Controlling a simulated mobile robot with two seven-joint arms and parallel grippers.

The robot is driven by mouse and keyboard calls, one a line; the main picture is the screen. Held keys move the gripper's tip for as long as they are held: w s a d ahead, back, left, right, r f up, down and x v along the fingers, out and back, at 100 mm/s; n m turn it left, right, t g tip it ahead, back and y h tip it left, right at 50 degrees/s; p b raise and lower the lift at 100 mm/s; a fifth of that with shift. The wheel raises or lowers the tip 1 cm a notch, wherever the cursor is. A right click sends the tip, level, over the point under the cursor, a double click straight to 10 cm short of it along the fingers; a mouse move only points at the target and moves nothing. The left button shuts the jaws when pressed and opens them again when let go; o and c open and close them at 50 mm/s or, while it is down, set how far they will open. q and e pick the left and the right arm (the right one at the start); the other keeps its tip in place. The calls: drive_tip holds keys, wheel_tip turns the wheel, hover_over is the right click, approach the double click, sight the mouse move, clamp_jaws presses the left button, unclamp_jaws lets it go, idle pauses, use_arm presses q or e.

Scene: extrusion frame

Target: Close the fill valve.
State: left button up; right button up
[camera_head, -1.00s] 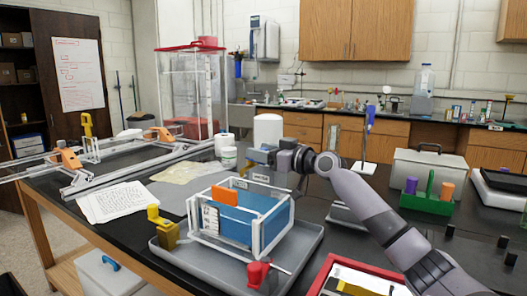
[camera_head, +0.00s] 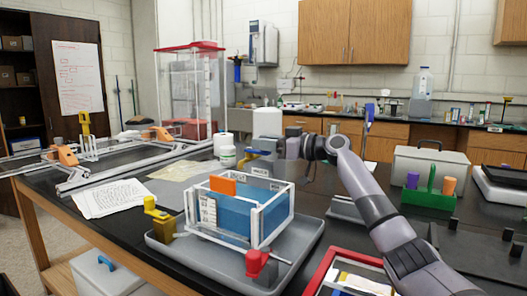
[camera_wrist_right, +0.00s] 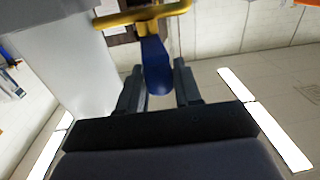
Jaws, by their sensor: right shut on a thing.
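My right gripper (camera_wrist_right: 158,88) is shut on a blue lever (camera_wrist_right: 155,66), which sits between the two dark fingers in the right wrist view. A yellow bar-shaped part (camera_wrist_right: 143,17) joins the lever's top end; this looks like the fill valve. In the head view, my right gripper (camera_head: 284,146) is beside the white container (camera_head: 267,122), behind the clear-walled tank. A small blue part (camera_head: 265,144) shows at its fingertips. The valve body is mostly hidden there. My left gripper is not in view.
The clear-walled tank with blue inside (camera_head: 262,222) stands on a grey tray (camera_head: 200,262). A yellow part (camera_head: 160,224) and a red part (camera_head: 257,263) are beside it. A white bottle (camera_head: 228,156) stands behind. A green rack (camera_head: 428,200) is at right.

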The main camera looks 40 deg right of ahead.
drive_tip(key=shift+d+n+g+y, duration=0.3)
drive_tip(key=shift+n+y, duration=0.2)
drive_tip(key=shift+y, duration=0.2)
drive_tip(key=o, duration=0.9)
drive_tip(key=shift+o, duration=0.2)
